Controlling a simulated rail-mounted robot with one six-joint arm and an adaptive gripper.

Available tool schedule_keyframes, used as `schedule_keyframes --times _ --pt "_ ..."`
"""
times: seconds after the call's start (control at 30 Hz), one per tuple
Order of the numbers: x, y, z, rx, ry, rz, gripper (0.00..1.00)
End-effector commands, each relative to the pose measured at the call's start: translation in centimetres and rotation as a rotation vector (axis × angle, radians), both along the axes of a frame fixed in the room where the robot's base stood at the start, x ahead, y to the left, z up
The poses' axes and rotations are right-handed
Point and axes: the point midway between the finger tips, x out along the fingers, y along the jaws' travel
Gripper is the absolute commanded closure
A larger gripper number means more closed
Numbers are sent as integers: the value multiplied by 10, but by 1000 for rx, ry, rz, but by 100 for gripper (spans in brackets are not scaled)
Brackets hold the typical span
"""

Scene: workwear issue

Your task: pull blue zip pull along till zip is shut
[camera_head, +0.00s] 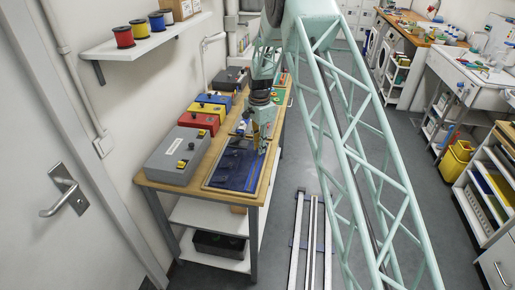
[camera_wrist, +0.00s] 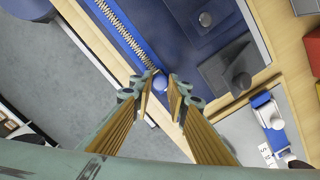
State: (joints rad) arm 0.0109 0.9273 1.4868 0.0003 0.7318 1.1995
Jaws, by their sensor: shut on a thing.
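The zip pull (camera_wrist: 159,82) is a round blue knob in the wrist view, between the tips of my gripper (camera_wrist: 164,88). My gripper is shut on the zip pull; the tan finger pads partly frame it. The zip (camera_wrist: 128,40) is a line of pale teeth running from the knob up and left along the edge of a dark blue panel (camera_wrist: 180,40). I cannot tell whether its two rows are joined. In the head view my gripper (camera_head: 262,143) is low over the right edge of the blue panel (camera_head: 232,168), and the knob is too small to make out.
The panel lies in a tray on a wooden bench (camera_head: 270,150). A grey box (camera_head: 168,166), a red box (camera_head: 197,122), a yellow box (camera_head: 206,108) and others line the wall side. A grey strap piece with a knob (camera_wrist: 240,80) lies close to my gripper.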

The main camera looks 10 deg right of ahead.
Motion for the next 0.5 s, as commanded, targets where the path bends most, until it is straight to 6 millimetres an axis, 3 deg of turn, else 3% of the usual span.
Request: schedule_keyframes --times 0.13,0.17,0.3,0.5 --pt "5 -1 3 0 -11 0 100" --pt "5 -1 3 0 -11 0 82" --pt "4 -1 3 -1 -10 0 71" --pt "3 0 2 -1 -7 0 71"
